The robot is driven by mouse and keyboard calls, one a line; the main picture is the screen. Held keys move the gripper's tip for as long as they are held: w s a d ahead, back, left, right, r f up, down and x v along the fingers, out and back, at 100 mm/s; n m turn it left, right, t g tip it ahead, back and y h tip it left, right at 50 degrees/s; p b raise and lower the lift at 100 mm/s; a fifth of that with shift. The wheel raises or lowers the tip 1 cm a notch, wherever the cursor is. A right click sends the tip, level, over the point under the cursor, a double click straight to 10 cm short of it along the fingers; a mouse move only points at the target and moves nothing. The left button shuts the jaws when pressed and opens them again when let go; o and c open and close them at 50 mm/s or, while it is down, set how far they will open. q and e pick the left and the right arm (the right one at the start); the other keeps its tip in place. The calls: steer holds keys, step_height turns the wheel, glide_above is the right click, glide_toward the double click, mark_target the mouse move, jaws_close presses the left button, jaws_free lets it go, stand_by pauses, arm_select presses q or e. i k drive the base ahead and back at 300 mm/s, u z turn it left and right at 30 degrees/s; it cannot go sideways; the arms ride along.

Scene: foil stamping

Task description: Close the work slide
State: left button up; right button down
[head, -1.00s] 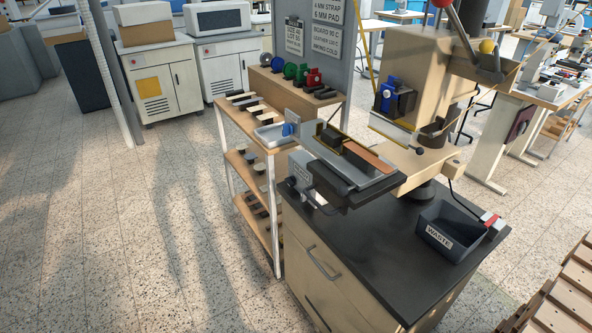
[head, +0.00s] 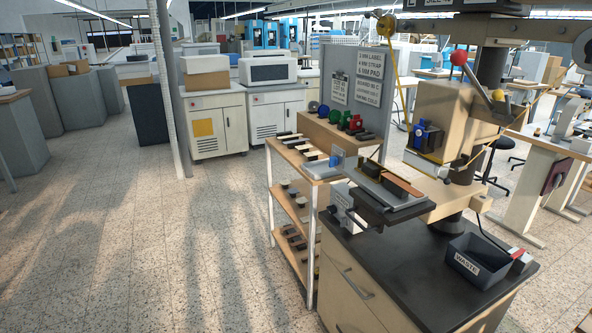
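The work slide (head: 366,208) is a dark flat tray on the foil stamping press (head: 446,105). It sticks out toward the left, clear of the press head, over the front edge of the black bench top. A grey plate with a dark block and a brown strip (head: 402,186) lies on it. The press head with a blue part (head: 426,139) hangs above and to the right of the slide. A lever with a red knob (head: 459,59) stands at the top of the press. Neither of my grippers shows in the head view.
A grey waste bin (head: 468,267) stands on the black bench top (head: 400,262). A wooden shelf rack (head: 297,205) with several tools stands left of the press. A board with signs (head: 357,85) rises behind it. The tiled floor at left is free.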

mark_target(364, 205)
steer(key=u, duration=0.55)
steer(key=i, duration=0.95)
steer(key=u, duration=0.1)
